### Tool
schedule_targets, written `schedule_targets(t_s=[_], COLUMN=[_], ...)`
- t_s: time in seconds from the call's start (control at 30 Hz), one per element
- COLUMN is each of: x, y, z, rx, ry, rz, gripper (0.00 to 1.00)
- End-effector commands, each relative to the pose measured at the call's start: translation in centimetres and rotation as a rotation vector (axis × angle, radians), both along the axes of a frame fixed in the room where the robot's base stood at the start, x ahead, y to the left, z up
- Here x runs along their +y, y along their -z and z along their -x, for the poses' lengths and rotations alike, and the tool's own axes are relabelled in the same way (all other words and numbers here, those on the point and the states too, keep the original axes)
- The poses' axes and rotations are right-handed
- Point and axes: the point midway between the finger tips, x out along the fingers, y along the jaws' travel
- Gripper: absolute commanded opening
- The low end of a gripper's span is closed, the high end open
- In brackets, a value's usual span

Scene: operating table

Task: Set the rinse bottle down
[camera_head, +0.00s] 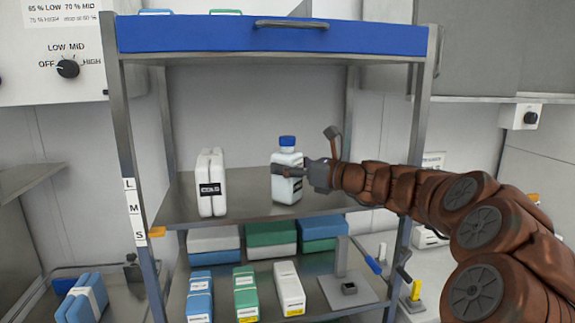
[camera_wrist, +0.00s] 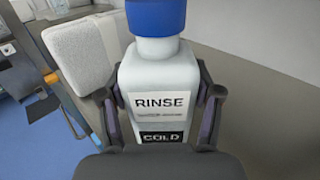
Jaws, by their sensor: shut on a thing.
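The rinse bottle (camera_head: 287,160) is white with a blue cap and stands upright at the middle shelf of the rack. In the wrist view the bottle (camera_wrist: 160,75) shows a RINSE label above a black COLD label. My gripper (camera_head: 290,172) reaches in from the right and is shut on the bottle, with one finger on each side of it in the wrist view (camera_wrist: 160,115). The bottle's base looks at or very near the shelf surface (camera_head: 245,208); I cannot tell whether it touches. Its lower part is hidden by my gripper in the wrist view.
A white COLD pack (camera_head: 210,184) stands on the same shelf to the left, with bare shelf between. The lower shelf holds several boxes, including a green one (camera_head: 246,293), and a metal stand (camera_head: 345,285). A blue drawer (camera_head: 270,35) tops the rack; metal posts (camera_head: 416,140) flank it.

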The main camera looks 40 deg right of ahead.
Motion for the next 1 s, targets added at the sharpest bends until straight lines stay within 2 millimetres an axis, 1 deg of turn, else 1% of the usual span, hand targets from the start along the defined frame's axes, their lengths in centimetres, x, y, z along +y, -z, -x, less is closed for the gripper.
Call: schedule_targets(t_s=[0.03, 0.2, 0.27, 0.53, 0.67, 0.77, 1.0], x=[0.0, 0.0, 0.0, 0.0, 0.0, -0.5, -2.3], y=[0.0, 0.0, 0.0, 0.0, -0.3, -0.2, -0.1], z=[0.0, 0.0, 0.0, 0.0, 0.0, 1.1, 5.3], rx=[-0.001, 0.000, 0.000, 0.000, 0.000, -0.003, -0.002], ry=[0.000, 0.000, 0.000, 0.000, 0.000, 0.001, 0.005], rz=[0.001, 0.000, 0.000, 0.000, 0.001, 0.000, 0.001], gripper=[0.67, 0.85, 0.89, 0.89, 0.89, 0.89, 0.89])
